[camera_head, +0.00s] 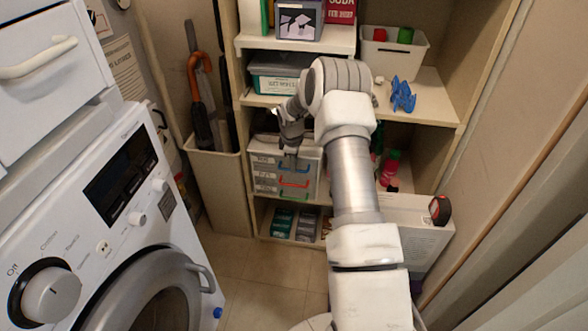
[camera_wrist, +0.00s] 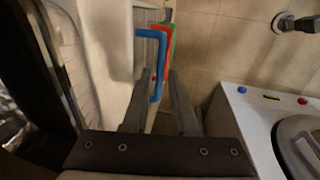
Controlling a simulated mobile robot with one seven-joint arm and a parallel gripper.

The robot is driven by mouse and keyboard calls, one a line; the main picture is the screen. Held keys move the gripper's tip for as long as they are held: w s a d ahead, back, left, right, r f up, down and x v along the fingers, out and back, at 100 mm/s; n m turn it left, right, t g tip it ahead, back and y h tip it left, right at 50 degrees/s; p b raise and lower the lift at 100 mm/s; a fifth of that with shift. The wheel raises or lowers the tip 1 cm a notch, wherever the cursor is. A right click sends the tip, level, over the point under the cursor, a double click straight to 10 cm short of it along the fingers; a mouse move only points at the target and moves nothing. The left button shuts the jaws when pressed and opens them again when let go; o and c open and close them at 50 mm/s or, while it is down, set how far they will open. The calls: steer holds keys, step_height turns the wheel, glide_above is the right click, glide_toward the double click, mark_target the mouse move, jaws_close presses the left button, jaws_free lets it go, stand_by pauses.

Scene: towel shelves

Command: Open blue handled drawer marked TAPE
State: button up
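A small drawer unit (camera_head: 262,172) stands on a middle shelf, with white labels at the left of its drawers; I cannot read which one says TAPE. The blue handle (camera_head: 296,167) is the upper one, above the red handle (camera_head: 295,183). My gripper (camera_head: 289,152) points down in front of the unit's top. In the wrist view, my gripper (camera_wrist: 158,82) is open, and the near end of the blue handle (camera_wrist: 151,36) appears between its fingers; contact cannot be told. The drawers look shut.
A washing machine (camera_head: 125,190) stands close at the left, and a tall bin (camera_head: 213,175) with umbrellas is beside the shelves. The shelf above holds a teal-and-grey box (camera_head: 270,84) and blue clips (camera_head: 403,95). A white box (camera_head: 415,235) stands at the right. Floor in front is clear.

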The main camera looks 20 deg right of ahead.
steer(key=shift+w+d+f, duration=0.1)
steer(key=shift+f, duration=0.6)
jaws_close()
stand_by(1.0)
